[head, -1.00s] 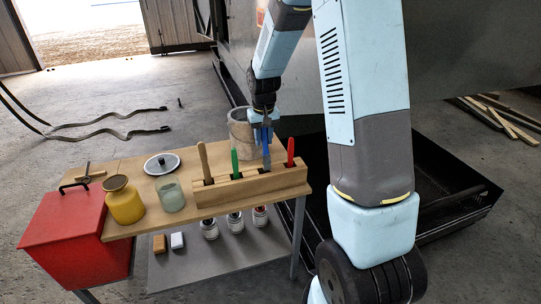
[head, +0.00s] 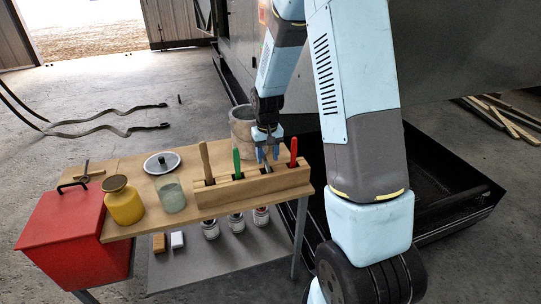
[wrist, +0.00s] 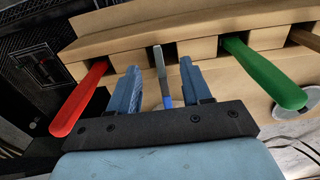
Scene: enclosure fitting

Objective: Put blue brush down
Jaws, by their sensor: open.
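The blue brush, with a grey shaft and a blue part near my palm, shows in the wrist view (wrist: 161,75). It stands at the wooden holder (head: 250,190), between the red handle and the green handle; its lower end is hidden. My gripper (head: 268,156) is open just above the holder. In the wrist view my gripper's fingers (wrist: 160,88) are on either side of the brush, with gaps visible. In the head view the blue handle is mostly hidden by my gripper.
The red handle (head: 293,151), green handle (head: 237,162) and wooden handle (head: 206,161) stand in the holder. A stone-coloured pot (head: 241,128) is behind it. A glass jar (head: 171,196), yellow jar (head: 124,203), lid (head: 162,163) and red bin (head: 73,234) are to the left.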

